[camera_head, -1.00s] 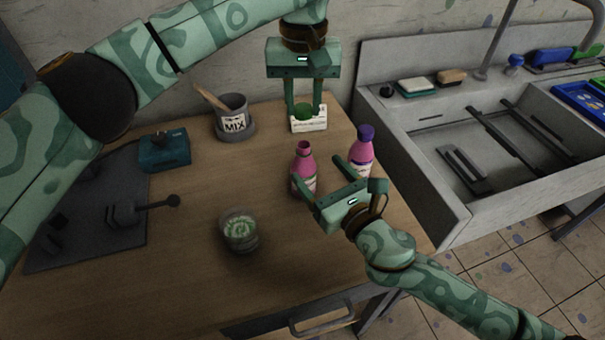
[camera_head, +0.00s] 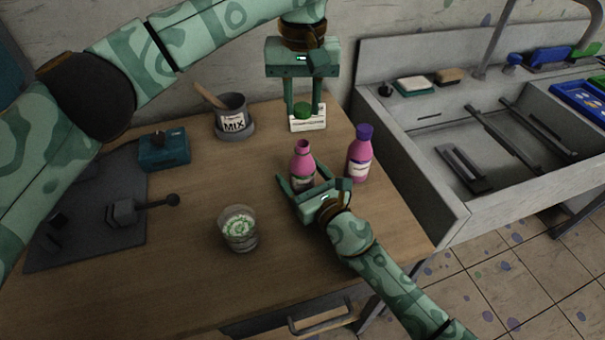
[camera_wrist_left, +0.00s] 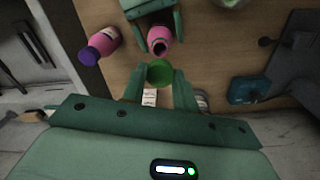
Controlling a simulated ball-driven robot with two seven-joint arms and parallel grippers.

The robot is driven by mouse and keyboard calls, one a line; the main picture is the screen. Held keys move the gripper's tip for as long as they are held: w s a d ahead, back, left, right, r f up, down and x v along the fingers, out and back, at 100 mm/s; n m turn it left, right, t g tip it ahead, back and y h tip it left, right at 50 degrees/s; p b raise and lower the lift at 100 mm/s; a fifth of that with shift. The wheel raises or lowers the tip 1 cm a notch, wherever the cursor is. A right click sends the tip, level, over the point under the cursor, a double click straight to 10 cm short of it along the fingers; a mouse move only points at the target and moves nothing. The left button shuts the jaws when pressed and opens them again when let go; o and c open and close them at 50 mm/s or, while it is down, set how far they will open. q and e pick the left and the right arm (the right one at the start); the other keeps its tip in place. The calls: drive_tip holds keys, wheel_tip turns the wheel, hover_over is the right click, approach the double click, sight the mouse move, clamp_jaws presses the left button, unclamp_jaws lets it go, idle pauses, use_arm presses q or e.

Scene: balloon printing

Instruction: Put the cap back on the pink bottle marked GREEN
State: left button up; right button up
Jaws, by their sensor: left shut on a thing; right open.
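The uncapped pink bottle (camera_head: 303,157) stands upright on the table, its dark mouth showing in the left wrist view (camera_wrist_left: 159,42). Its label is too small to read and partly hidden. My right gripper (camera_head: 302,178) is open, with its fingers on either side of this bottle's lower part; I cannot tell whether they touch it. My left gripper (camera_head: 302,112) points down behind the bottle and is shut on a green cap (camera_head: 302,108). The cap also shows between its fingers in the left wrist view (camera_wrist_left: 159,73). It is apart from the bottle.
A second pink bottle with a purple cap (camera_head: 360,158) stands close on the right. A white labelled block (camera_head: 308,126) is at the cap. A glass jar (camera_head: 238,230), MIX pot (camera_head: 232,115) and teal box (camera_head: 163,150) stand left. The sink (camera_head: 415,140) borders the table's right.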

drive_tip(key=shift+w+a, duration=0.1)
drive_tip(key=shift+w, duration=0.1)
drive_tip(key=c, duration=1.5)
use_arm(q)
hover_over(302, 144)
drive_tip(key=shift+f, duration=2.5)
use_arm(e)
drive_tip(key=shift+o, duration=0.2)
use_arm(q)
drive_tip(key=shift+f, duration=0.1)
drive_tip(key=shift+f, duration=0.8)
drive_tip(key=shift+f, duration=0.55)
